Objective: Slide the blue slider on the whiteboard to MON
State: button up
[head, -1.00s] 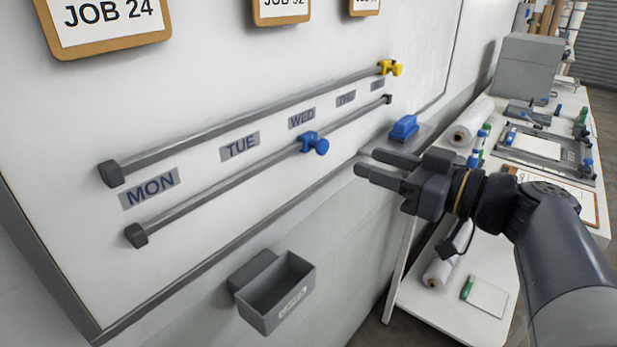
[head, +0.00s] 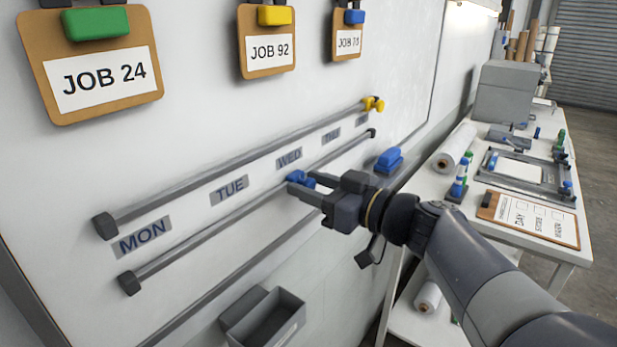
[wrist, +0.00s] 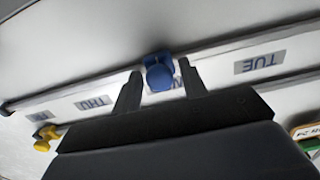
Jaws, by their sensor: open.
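The blue slider (head: 299,178) sits on the lower rail (head: 220,223) of the whiteboard, just below the WED label (head: 289,160). The MON label (head: 142,237) is near the left end of the rails. My gripper (head: 300,184) is open at the blue slider, and its fingers partly hide it in the head view. In the wrist view, the blue slider's knob (wrist: 160,75) shows between the tips of my two open fingers (wrist: 158,88), with gaps on both sides.
The yellow slider (head: 373,104) is at the right end of the upper rail (head: 235,172). A blue eraser (head: 389,160) rests on a ledge right of my gripper. A grey bin (head: 262,322) hangs below the rails. A cluttered white bench (head: 565,248) stands at the right.

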jog(key=shift+w+a, duration=0.2)
jog(key=shift+a, duration=0.1)
grip_shut()
dwell(0.4)
